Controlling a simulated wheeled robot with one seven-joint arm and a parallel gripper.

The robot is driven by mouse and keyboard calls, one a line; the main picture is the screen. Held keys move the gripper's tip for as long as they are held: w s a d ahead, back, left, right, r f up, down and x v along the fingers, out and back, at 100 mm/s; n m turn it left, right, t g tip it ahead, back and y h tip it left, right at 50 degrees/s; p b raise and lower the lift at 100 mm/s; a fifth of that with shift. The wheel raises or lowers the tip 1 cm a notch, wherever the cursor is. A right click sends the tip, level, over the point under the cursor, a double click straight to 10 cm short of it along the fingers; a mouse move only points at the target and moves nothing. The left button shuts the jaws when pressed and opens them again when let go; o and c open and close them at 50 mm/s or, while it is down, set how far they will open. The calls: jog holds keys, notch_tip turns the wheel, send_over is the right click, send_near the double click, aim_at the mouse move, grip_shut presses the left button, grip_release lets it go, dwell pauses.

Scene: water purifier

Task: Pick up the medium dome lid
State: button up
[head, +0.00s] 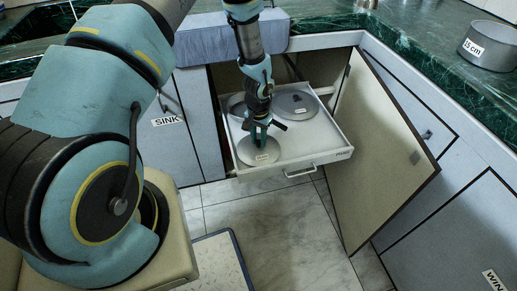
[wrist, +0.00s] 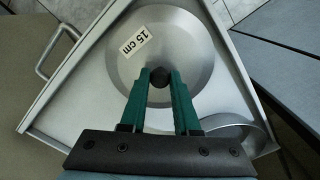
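A round silver dome lid (head: 260,151) lies in the front of an open drawer. In the wrist view this lid (wrist: 190,45) carries a "15 cm" label and has a dark knob (wrist: 160,77) at its centre. My gripper (head: 261,140) points down over the lid. In the wrist view the green fingers of my gripper (wrist: 160,74) stand on either side of the knob, with their tips at it. Whether they press on the knob cannot be told. Two more lids lie further back: one at right (head: 298,104) and one at left (head: 238,105), partly hidden by my arm.
The white drawer (head: 320,148) is pulled out, with a handle in front. An open cabinet door (head: 375,150) stands close to its right. A pot labelled "15 cm" (head: 488,45) sits on the green counter (head: 420,45). A cabinet marked "SINK" (head: 168,122) is at left.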

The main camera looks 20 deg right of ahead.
grip_shut()
dwell(0.8)
